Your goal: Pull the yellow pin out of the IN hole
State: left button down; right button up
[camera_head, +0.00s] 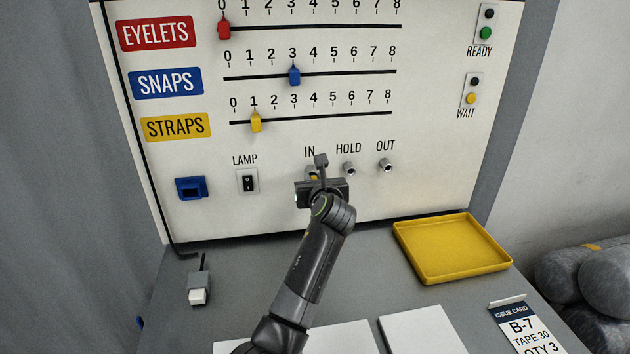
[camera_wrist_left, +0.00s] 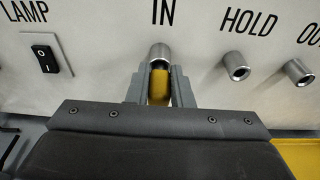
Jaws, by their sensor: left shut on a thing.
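The yellow pin (camera_wrist_left: 159,88) shows in the left wrist view between my left gripper's fingers (camera_wrist_left: 158,90). Its upper end meets the metal collar of the IN hole (camera_wrist_left: 159,54); how deep it sits cannot be told. The gripper is shut on the pin. My right gripper is not in view.
The HOLD hole (camera_head: 349,168) and OUT hole (camera_head: 386,165) are to the right, both empty. The LAMP switch (camera_head: 248,181) and a blue socket (camera_head: 191,187) are to the left. A yellow tray (camera_head: 408,264) lies on the bench at right. White sheets (camera_head: 422,332) lie in front.

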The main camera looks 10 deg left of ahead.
pick_arm(q)
jog(key=shift+s+d+p, duration=0.1)
jog(key=shift+s+p, duration=0.2)
jog(key=shift+p, duration=0.05)
jog(key=shift+s+d+p, duration=0.2)
jog(key=shift+s+p, duration=0.25)
jog(key=shift+s+d, duration=0.1)
jog(key=shift+s, duration=0.15)
